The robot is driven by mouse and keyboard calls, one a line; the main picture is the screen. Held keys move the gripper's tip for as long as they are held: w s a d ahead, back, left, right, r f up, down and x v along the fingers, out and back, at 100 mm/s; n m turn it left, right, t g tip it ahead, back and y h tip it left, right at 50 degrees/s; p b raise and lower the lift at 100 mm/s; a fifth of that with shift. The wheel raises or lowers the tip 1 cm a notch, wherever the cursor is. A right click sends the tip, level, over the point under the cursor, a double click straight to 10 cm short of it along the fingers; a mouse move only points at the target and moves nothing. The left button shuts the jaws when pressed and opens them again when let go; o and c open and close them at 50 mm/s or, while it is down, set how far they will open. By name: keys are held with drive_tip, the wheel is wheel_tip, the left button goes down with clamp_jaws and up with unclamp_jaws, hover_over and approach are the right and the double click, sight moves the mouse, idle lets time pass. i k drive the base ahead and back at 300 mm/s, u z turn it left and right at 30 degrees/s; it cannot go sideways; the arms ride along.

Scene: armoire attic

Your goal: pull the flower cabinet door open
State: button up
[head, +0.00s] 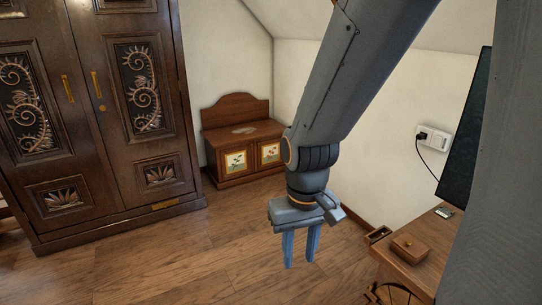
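The flower cabinet (226,132) is a low brown wooden chest with a raised, curved back. It stands against the far wall. Its front has two small doors with flower pictures, a left door (236,163) and a right door (267,154). Both doors look shut. My arm partly hides the cabinet's right end. My gripper (300,263) hangs pointing down over the floor, in front of the cabinet and to its lower right in the picture. Its two blue fingers are apart with nothing between them, and it touches nothing.
A large dark carved armoire (115,130) with shut doors stands left of the cabinet. On the right is a wooden desk (452,250) with a small wooden box (409,248) and a dark screen (467,135). The wooden floor (215,250) between is clear.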

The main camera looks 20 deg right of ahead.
sight(266, 152)
drive_tip(key=u, duration=0.4)
drive_tip(key=k, duration=0.45)
drive_tip(key=u, duration=0.4)
drive_tip(key=i, duration=0.45)
drive_tip(key=z, duration=1.15)
drive_tip(key=i, duration=1.85)
drive_tip(key=z, duration=0.25)
drive_tip(key=i, duration=1.75)
drive_tip(key=u, duration=0.4)
